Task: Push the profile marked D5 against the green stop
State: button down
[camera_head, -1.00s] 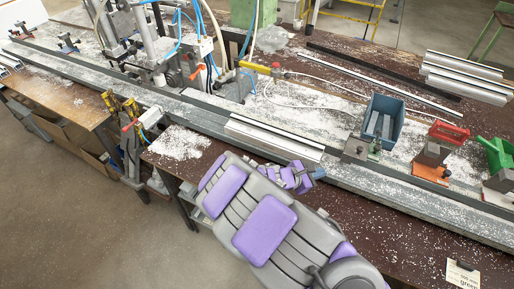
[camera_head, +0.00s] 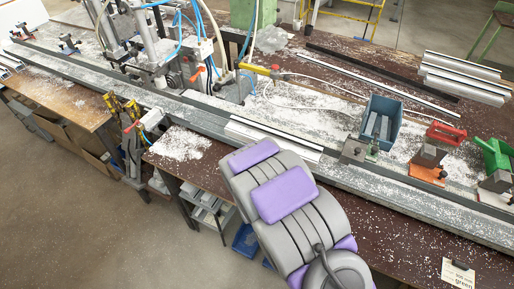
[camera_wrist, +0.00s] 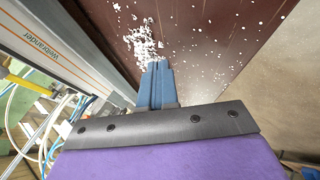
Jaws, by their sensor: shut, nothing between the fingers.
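A pale aluminium profile (camera_head: 262,134) lies along the long rail in the middle of the head view. No D5 mark is legible on it. In the head view my own arm hides the gripper and part of the front edge of the rail.
The grey rail (camera_head: 440,205) runs across the brown bench. A blue bin (camera_head: 381,122), a block on an orange base (camera_head: 427,173) and a green brush (camera_head: 496,153) stand at the right. A card (camera_head: 458,273) lies near the front edge. White chips litter the bench.

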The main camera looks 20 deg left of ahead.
jog(key=shift+w+a+r+t+y, duration=0.1)
jog(key=shift+w+a+t+y, duration=0.1)
jog(key=shift+a+t, duration=0.3)
jog(key=shift+w+a+r+t+y, duration=0.1)
jog(key=shift+a+t+y, duration=0.1)
jog(key=shift+a+t, duration=0.3)
jog(key=shift+w+d+r+n+t+p, duration=0.1)
jog(key=shift+w+r+n+t+p, duration=0.25)
jog(key=shift+t, duration=0.45)
jog(key=d+r+t, duration=0.1)
jog(key=d+r+n+t, duration=0.1)
jog(key=r+t, duration=0.1)
jog(key=d+r+n+t, duration=0.1)
jog(key=t, duration=0.1)
jog(key=shift+r+n+y, duration=0.25)
jog(key=shift+r+y, duration=0.05)
jog(key=x, duration=0.9)
jog(key=shift+w+r+b, duration=0.15)
jog(key=shift+b, duration=0.25)
jog(key=w, duration=0.1)
jog(key=w+d, duration=0.1)
jog(key=w, duration=0.1)
jog(key=shift+w+d+b, duration=0.15)
jog(key=shift+w+b, duration=0.2)
jog(key=shift+w, duration=0.2)
